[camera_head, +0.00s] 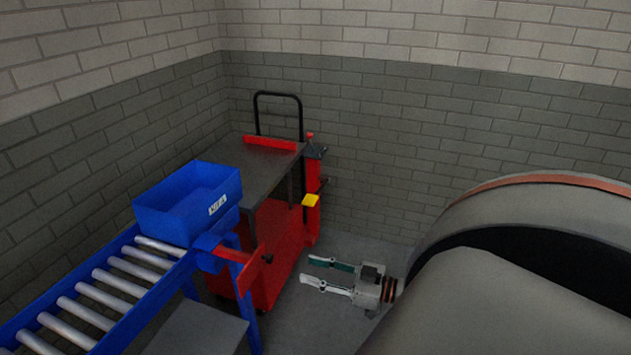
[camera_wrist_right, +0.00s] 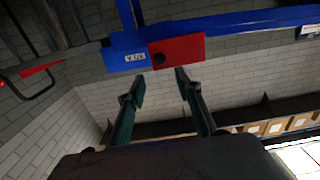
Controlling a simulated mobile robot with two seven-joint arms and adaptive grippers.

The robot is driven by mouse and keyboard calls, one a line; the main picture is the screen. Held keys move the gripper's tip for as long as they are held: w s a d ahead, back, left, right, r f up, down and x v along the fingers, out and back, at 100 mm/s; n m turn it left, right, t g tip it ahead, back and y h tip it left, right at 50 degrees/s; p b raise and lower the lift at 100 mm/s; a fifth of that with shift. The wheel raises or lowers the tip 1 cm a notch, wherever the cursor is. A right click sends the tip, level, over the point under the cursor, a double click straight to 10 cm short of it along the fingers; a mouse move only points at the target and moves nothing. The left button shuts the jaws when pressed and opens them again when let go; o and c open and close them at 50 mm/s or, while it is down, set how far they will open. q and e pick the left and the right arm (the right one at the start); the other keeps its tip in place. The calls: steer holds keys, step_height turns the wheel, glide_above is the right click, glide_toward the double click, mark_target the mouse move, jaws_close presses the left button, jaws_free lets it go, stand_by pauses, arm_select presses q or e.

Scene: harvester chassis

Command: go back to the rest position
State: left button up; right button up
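My right gripper (camera_head: 331,275) shows in the head view at the lower middle, pointing left, with its two fingers apart and nothing between them. It is in front of the red tool cart and clear of it. My left gripper is not in view.
A blue bin (camera_head: 165,216) stands at the end of a blue roller conveyor (camera_head: 128,240). A red cart (camera_head: 262,290) with a grey top (camera_head: 258,165) and black handle stands by the brick walls. A large grey rounded body (camera_head: 520,300) fills the lower right.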

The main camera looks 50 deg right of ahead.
stand_by(0.3)
steer(key=s+a+f+g+h, duration=0.1)
steer(key=s+a+f+g, duration=0.1)
steer(key=a+f, duration=0.3)
steer(key=s+a+f+g+h, duration=0.1)
steer(key=a+f, duration=0.4)
steer(key=a, duration=0.6)
steer(key=s+a+f+g+h, duration=0.2)
steer(key=s+a+f, duration=0.2)
steer(key=a, duration=0.4)
steer(key=shift+f+g, duration=0.4)
steer(key=shift+f, duration=0.25)
